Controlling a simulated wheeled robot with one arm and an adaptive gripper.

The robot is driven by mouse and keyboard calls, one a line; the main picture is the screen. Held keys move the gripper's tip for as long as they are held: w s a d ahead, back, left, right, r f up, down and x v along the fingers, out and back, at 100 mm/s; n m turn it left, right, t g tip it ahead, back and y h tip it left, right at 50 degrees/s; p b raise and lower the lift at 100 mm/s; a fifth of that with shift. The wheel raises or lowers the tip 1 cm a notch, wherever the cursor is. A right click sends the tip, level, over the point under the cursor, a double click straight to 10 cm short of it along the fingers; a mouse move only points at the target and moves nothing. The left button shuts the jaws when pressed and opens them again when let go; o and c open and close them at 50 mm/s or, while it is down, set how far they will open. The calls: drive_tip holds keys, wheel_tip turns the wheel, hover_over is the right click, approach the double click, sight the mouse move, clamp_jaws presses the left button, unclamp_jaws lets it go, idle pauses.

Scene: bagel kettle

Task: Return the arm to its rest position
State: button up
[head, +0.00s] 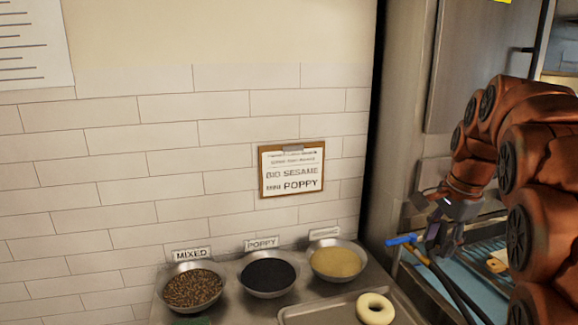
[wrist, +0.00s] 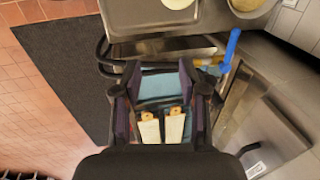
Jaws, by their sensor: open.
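My gripper (head: 440,240) is at the right of the head view, at the end of my orange-brown arm, to the right of the metal counter. In the wrist view my gripper (wrist: 160,90) has its two dark fingers spread apart, with nothing between their tips. Below it, two pale boards with tan ends (wrist: 150,130) show on a blue surface (wrist: 160,85); I cannot tell how far below. A blue-ended bar or handle (head: 400,240) shows just left of my gripper, and its blue part also shows in the wrist view (wrist: 231,50).
Bowls of mixed seeds (head: 192,288), poppy (head: 268,274) and sesame (head: 337,260) stand on the counter by the tiled wall. A pale bagel ring (head: 375,308) lies on a metal tray (head: 300,312). A clipboard sign (head: 291,169) hangs above. A dark mat (wrist: 65,75) covers floor.

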drive_tip(key=s+a+f+n+g, duration=0.1)
drive_tip(key=s+a+f+n, duration=0.3)
drive_tip(key=s, duration=0.6)
drive_tip(key=s+a+f+n+g, duration=0.1)
drive_tip(key=s+a+f+n, duration=0.3)
drive_tip(key=s, duration=0.7)
drive_tip(key=s+a+f+n+g, duration=0.2)
drive_tip(key=s+a+f+n, duration=0.2)
drive_tip(key=s+f+n, duration=0.2)
drive_tip(key=s+f, duration=0.2)
drive_tip(key=s, duration=0.2)
drive_tip(key=shift+s+a+f+n+h, duration=0.2)
drive_tip(key=shift+a+f+n+h, duration=0.1)
drive_tip(key=shift+f+n, duration=0.1)
drive_tip(key=shift+d, duration=0.1)
